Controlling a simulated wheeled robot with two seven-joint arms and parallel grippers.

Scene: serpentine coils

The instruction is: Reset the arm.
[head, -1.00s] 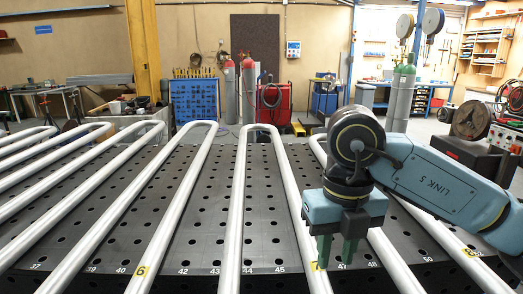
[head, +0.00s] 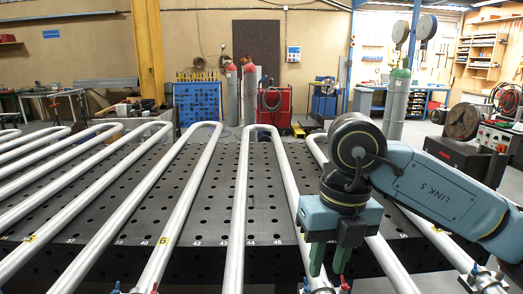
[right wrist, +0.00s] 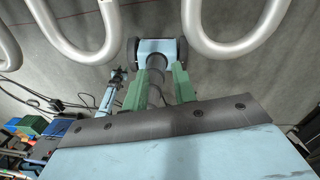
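My right gripper (head: 329,268) hangs fingers-down over the near edge of the perforated black table (head: 205,226), in front of the silver coil tubes. Its two green fingers stand apart with nothing visible between them. In the right wrist view the same green fingers (right wrist: 160,85) show a clear gap, with grey floor and parts of my own body beyond. I cannot tell from the head view whether the fingers touch the tube behind them. My left gripper is not in view in the head picture.
Long silver serpentine tubes (head: 236,210) run over the table, some past its front edge. Clamps with red and blue parts (head: 317,285) sit on tube ends at the bottom. Gas cylinders (head: 249,95), a blue tool panel (head: 197,103) and a machine (head: 462,122) stand behind.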

